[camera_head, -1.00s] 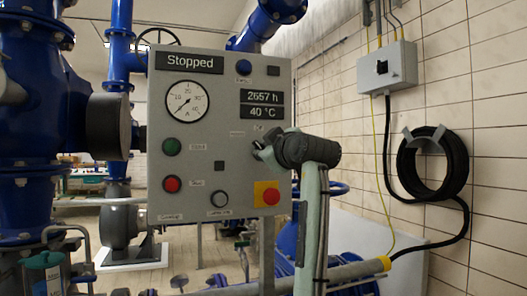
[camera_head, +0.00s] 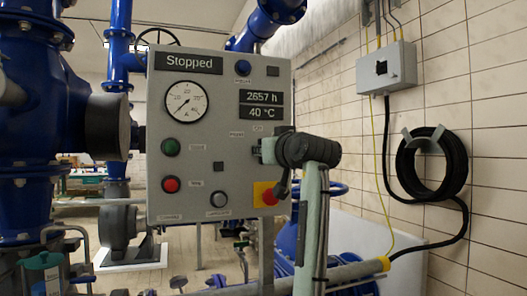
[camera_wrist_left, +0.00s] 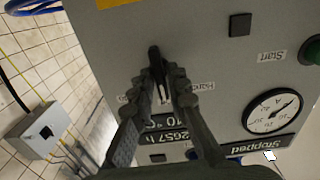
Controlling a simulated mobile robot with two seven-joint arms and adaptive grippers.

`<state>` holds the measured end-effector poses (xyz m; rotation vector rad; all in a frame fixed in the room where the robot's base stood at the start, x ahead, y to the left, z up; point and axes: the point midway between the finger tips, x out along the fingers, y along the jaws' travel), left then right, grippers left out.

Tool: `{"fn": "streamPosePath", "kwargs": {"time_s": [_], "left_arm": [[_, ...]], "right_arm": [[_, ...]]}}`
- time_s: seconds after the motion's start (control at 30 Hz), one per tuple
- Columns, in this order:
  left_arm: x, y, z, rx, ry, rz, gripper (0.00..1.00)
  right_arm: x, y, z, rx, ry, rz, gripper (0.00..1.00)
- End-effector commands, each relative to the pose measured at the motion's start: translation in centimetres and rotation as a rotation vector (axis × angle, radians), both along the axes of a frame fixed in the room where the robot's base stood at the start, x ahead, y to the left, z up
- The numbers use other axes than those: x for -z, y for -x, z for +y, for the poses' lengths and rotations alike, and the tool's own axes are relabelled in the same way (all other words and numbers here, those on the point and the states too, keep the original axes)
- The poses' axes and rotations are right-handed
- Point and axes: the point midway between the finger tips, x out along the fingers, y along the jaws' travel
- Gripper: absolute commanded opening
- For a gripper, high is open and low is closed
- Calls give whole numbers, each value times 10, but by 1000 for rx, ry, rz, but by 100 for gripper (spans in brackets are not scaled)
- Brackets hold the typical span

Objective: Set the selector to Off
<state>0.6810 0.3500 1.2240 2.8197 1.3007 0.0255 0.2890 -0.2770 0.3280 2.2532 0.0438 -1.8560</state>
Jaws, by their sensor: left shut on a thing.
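The grey control panel (camera_head: 230,100) fills the middle of the head view. My left gripper (camera_head: 264,152) is at its right side, below the hour and temperature displays. In the left wrist view, my left gripper (camera_wrist_left: 166,76) is shut on the black selector handle (camera_wrist_left: 155,56), with a finger on each side. A "Hand" label (camera_wrist_left: 202,87) shows beside the fingers. In the head view the selector is mostly hidden by the gripper, and a small label (camera_head: 257,128) sits just above it. I cannot read the handle's exact position. My right gripper is not in view.
A red knob on a yellow plate (camera_head: 265,194) is close below the gripper. Green (camera_head: 170,147) and red (camera_head: 170,184) buttons and a gauge (camera_head: 186,101) are on the panel's left. A display reads "Stopped" (camera_head: 188,64). Blue pipes (camera_head: 30,120) stand left.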

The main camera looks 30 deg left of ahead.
Motion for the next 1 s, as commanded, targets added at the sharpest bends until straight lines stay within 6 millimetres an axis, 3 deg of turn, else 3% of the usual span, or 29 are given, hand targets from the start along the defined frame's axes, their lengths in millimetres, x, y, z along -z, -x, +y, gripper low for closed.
{"fn": "streamPosePath", "kwargs": {"time_s": [0.57,0.6,0.73,1.0], "left_arm": [[0,0,0,0,-26,32,0],[0,0,0,0,-26,32,16],[0,0,0,0,-25,31,31],[0,0,-1,1,-26,30,31]], "right_arm": [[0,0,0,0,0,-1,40],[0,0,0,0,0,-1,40],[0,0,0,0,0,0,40],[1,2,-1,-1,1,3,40]]}}
